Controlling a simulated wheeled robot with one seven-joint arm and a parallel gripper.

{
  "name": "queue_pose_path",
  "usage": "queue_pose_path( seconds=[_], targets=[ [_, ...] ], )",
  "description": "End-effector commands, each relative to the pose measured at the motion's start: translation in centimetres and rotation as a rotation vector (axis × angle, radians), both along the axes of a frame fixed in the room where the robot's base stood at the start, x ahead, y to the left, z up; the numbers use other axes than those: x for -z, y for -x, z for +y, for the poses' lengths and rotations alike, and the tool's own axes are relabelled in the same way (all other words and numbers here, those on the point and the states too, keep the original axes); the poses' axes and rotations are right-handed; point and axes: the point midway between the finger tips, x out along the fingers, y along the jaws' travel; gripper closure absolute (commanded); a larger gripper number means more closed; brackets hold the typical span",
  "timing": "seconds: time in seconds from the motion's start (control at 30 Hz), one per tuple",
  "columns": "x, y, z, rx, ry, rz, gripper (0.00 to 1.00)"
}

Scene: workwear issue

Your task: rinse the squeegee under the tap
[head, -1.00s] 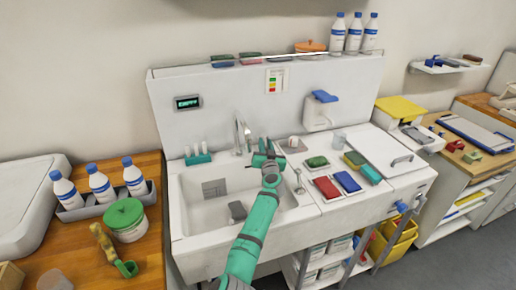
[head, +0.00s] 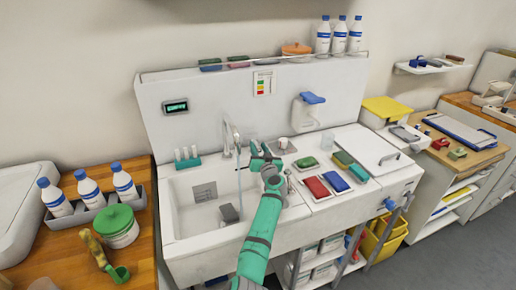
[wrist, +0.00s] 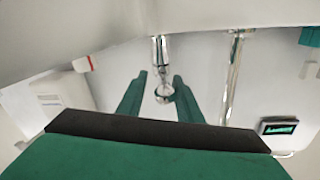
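The tap (head: 237,137) stands at the back of the white sink (head: 180,215), and a thin stream falls from its spout into the basin. A dark grey block-like thing (head: 229,213) lies in the basin near the stream; I cannot tell whether it is the squeegee. My gripper (head: 260,158) is just right of the tap, above the sink's back edge. In the wrist view my two green fingers (wrist: 160,78) are apart, with a round chrome knob (wrist: 163,92) between them. A gap shows on its left, and nothing is visibly gripped. The tap's chrome pipe (wrist: 233,70) is right of the fingers.
A teal rack (head: 187,162) stands left of the tap. A soap dispenser (head: 307,112) hangs on the splashback. Red (head: 317,188) and blue (head: 335,181) pads lie on the right ledge. A green-lidded tub (head: 116,226) stands on the left counter.

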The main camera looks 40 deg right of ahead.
Motion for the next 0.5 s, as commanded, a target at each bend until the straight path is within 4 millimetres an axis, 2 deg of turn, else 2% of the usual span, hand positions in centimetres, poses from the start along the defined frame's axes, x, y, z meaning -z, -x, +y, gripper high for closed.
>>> queue_pose_path(
  seconds=[0.17, 0.37, 0.5],
  targets=[
    [-0.3, -0.1, 0.1, -0.003, 0.001, 0.000, 0.68],
    [-2.9, 0.3, -0.1, 0.002, 0.005, -0.002, 0.68],
    [-4.4, 1.1, 0.7, 0.000, 0.004, 0.000, 0.68]
  ],
)
